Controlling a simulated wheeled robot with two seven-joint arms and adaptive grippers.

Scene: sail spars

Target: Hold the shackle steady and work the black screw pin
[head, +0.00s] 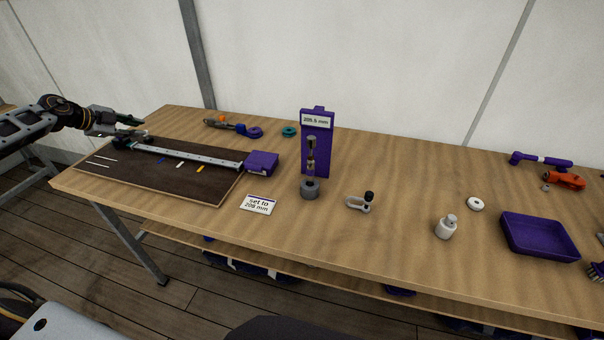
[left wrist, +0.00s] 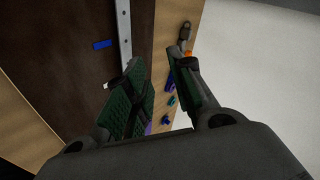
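The grey U-shaped shackle (head: 356,203) lies on the bench right of the purple stand in the head view. The black screw pin (head: 369,196) shows as a dark knob at its right end; how far it is threaded in is too small to tell. My left gripper (head: 141,128) is far to the left of the shackle, over the dark board's back left corner near the metal rail. In the left wrist view my left gripper (left wrist: 157,62) has its two green-padded fingers apart with nothing held between them. My right gripper is not in view.
A purple stand (head: 318,153) with a readout holds a metal fitting above a grey cylinder (head: 310,189). A card (head: 259,204) reads "set to 208 mm". A dark board (head: 140,171) carries a rail (head: 190,156). A purple tray (head: 540,237) lies right.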

